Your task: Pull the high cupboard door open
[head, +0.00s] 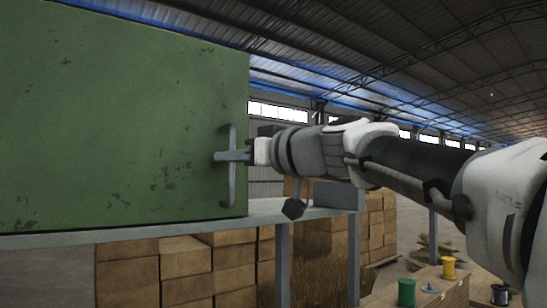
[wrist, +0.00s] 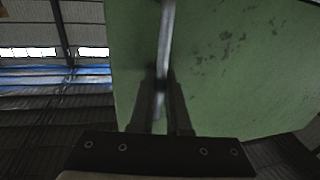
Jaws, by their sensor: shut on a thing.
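The green cupboard door (head: 110,120), scuffed and chipped, fills the left of the head view. It also fills much of the wrist view (wrist: 225,70). A grey upright bar handle (head: 232,190) sits near its right edge; in the wrist view the handle (wrist: 167,40) runs down between the fingers. My gripper (head: 222,156) comes from the right and is shut on the handle at about its mid-height. In the wrist view my gripper (wrist: 161,85) has one finger on each side of the bar. Whether the door stands ajar I cannot tell.
A grey shelf edge (head: 150,232) runs beneath the cupboard on posts (head: 283,265). Stacked cardboard boxes (head: 185,270) stand below and behind. Green (head: 406,292) and yellow (head: 449,268) spools sit on a box at lower right. Space right of the door is taken by my arm.

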